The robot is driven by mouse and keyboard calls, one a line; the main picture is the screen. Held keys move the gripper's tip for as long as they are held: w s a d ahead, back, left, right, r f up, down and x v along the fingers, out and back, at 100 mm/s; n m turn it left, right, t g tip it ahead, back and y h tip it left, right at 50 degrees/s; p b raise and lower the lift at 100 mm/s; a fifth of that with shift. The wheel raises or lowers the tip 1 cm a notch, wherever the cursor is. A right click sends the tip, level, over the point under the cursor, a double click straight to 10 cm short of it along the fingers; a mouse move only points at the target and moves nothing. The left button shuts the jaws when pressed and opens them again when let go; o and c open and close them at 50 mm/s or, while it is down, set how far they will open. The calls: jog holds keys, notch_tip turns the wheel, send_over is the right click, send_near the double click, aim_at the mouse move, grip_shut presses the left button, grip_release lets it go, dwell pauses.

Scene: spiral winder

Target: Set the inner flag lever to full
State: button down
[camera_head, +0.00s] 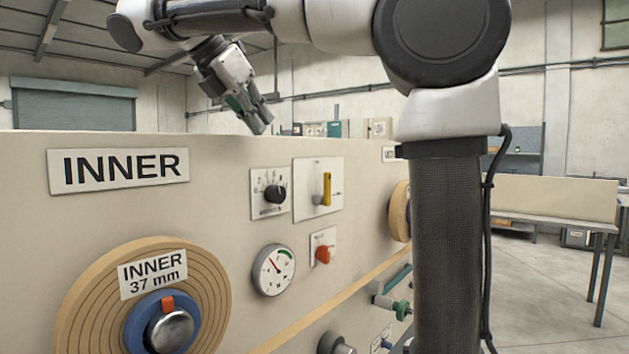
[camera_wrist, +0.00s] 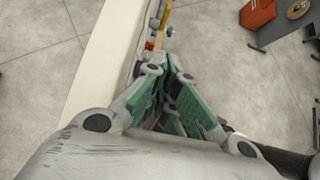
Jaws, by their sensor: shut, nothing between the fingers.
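A panel (camera_head: 215,210) carries a large INNER sign (camera_head: 118,171). On it, a yellow lever (camera_head: 327,188) stands upright on a white plate (camera_head: 304,204); which thing is the flag lever cannot be told from readable lettering. A thin yellow part (camera_wrist: 164,22) shows past the fingertips in that view.
A black rotary knob (camera_head: 275,194) sits just left of the yellow lever's plate, and a round gauge (camera_head: 273,270) is below. A wound INNER roll (camera_head: 85,300) stands out at lower left. A grey table (camera_head: 545,222) is at right; floor between is clear.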

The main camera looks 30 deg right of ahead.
send_near(325, 193)
notch_tip(325, 193, down, 3)
jog(key=shift+w+d+f, duration=0.1)
jog(key=shift+w+d, duration=0.15)
jog(key=shift+d, duration=0.5)
jog(key=shift+w+d, duration=0.3)
jog(key=shift+d, duration=0.45)
